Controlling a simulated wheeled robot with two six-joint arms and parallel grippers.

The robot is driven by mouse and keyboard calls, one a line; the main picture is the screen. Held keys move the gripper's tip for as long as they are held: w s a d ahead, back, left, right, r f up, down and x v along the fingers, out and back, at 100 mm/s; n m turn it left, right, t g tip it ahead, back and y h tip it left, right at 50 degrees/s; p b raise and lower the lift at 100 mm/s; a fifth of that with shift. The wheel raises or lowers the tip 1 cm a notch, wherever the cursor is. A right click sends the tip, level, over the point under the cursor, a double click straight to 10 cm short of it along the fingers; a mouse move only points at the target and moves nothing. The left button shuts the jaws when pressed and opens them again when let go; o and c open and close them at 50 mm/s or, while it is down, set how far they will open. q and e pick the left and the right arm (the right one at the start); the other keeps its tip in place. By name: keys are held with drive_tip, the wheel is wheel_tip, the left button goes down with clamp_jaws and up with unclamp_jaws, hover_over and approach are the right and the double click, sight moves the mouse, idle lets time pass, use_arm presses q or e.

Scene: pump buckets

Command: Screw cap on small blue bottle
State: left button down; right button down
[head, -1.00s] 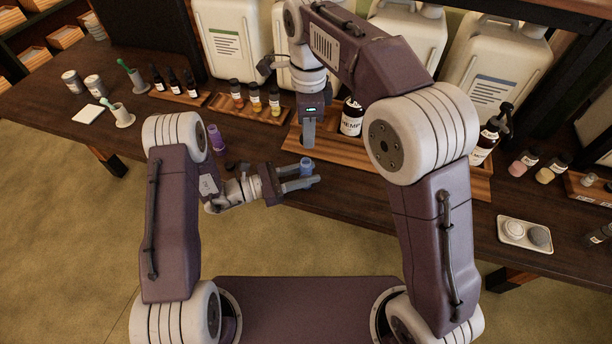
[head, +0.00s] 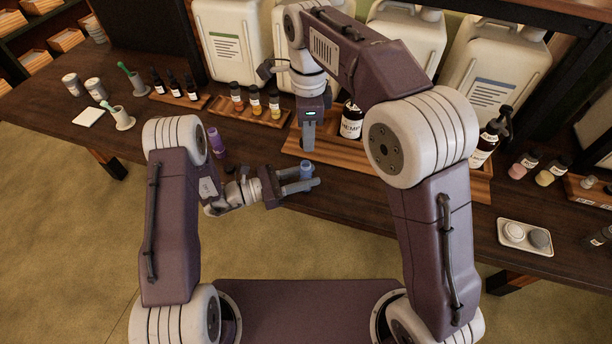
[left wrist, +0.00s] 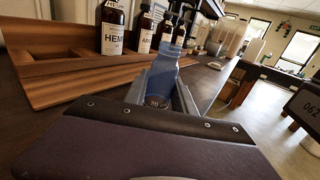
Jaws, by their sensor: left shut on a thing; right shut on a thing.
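The small blue bottle (head: 306,170) stands upright between the fingers of my left gripper (head: 303,183), which is shut on it in front of the wooden tray. In the left wrist view the blue bottle (left wrist: 160,82) shows close up, with its neck pointing up. My right gripper (head: 308,149) points down just above and behind the bottle in the head view. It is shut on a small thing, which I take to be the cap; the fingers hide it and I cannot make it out.
A wooden tray (head: 345,166) with a brown HEMP bottle (head: 352,122) lies behind the grippers. A purple bottle (head: 216,141) stands left of my left gripper. Racks with small bottles (head: 255,104) and large white canisters (head: 231,40) stand farther back. The table's front edge is near my left arm.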

hover_over(307, 165)
drive_tip(key=f, duration=0.5)
drive_tip(key=shift+w, duration=0.2)
drive_tip(key=shift+f, duration=0.8)
drive_tip(key=shift+f, duration=0.6)
drive_tip(key=m, duration=0.4)
drive_tip(key=shift+s+m, duration=0.1)
drive_tip(key=shift+m, duration=0.2)
drive_tip(key=m, duration=0.5)
drive_tip(key=c, duration=1.2)
unclamp_jaws()
drive_tip(key=shift+o, duration=0.2)
